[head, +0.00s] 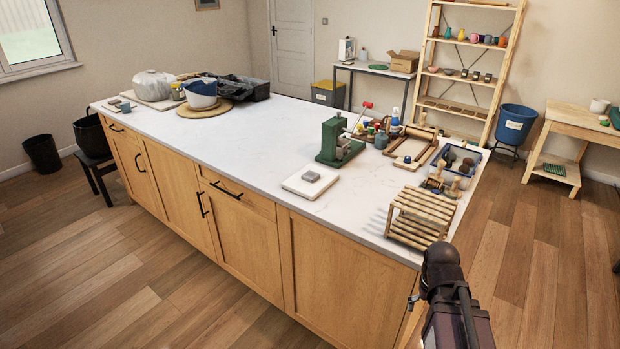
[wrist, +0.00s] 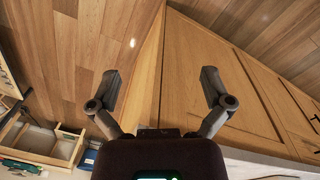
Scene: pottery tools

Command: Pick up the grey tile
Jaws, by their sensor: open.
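In the head view, a small grey tile (head: 311,176) lies on a square white slab (head: 302,188) near the front edge of the white counter (head: 262,152). Other small grey-green pieces lie at the counter's far left end. My arm shows at the bottom right of the head view, off the counter's near right corner and well apart from the tile. In the wrist view, my gripper (wrist: 165,90) has its two fingers spread wide with nothing between them. The wrist view looks at cabinet doors and wooden floor, and the tile is not in it.
A green press (head: 338,140) stands just behind the slab. A wooden slatted rack (head: 418,216) stands right of it, nearest my arm. Wooden frames and a blue tray (head: 458,158) of tools crowd the right end. The counter left of the slab is clear.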

